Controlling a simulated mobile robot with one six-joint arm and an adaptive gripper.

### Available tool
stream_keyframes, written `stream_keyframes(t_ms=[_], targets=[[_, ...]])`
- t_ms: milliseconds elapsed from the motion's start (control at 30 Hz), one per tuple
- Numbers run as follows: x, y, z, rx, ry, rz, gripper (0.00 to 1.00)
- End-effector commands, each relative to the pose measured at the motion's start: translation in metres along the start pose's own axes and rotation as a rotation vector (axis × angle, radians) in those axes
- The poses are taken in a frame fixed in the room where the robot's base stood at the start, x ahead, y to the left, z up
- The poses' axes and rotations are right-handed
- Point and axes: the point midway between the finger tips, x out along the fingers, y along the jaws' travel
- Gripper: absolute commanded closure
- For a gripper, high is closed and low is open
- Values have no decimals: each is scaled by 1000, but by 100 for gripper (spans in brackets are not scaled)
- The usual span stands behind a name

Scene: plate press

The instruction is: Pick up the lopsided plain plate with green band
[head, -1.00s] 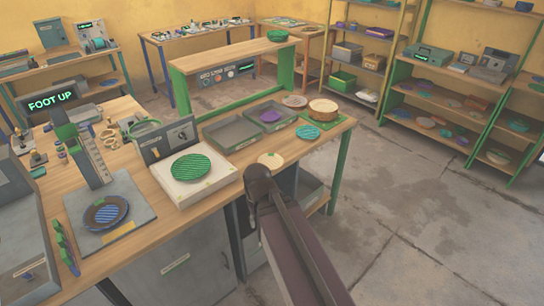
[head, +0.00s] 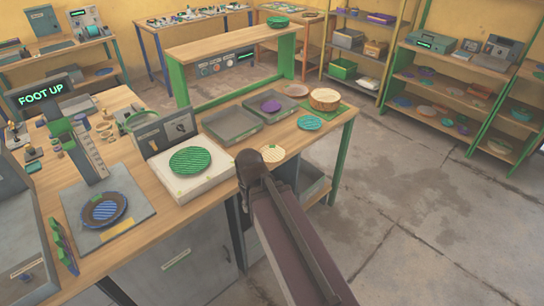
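A green striped plate (head: 190,161) sits on a white block, and a dark plate with blue stripes (head: 104,210) lies on a grey base plate. A teal plate (head: 310,122) lies farther right on the bench. My gripper's fingers do not show.
Two grey trays (head: 231,138) stand mid-bench, the rear one holding a purple plate (head: 271,105). A round wooden tub (head: 323,98) stands on a green mat, with a brownish plate (head: 297,90) beside it. A "FOOT UP" display (head: 41,93) stands left. Floor at right is clear.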

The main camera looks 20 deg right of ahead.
Motion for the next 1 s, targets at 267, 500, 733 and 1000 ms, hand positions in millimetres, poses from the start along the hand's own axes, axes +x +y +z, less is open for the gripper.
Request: stream_keyframes(t_ms=[267,500,733,1000], targets=[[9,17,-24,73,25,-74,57],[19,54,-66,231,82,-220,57],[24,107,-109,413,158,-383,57],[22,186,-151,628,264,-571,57]])
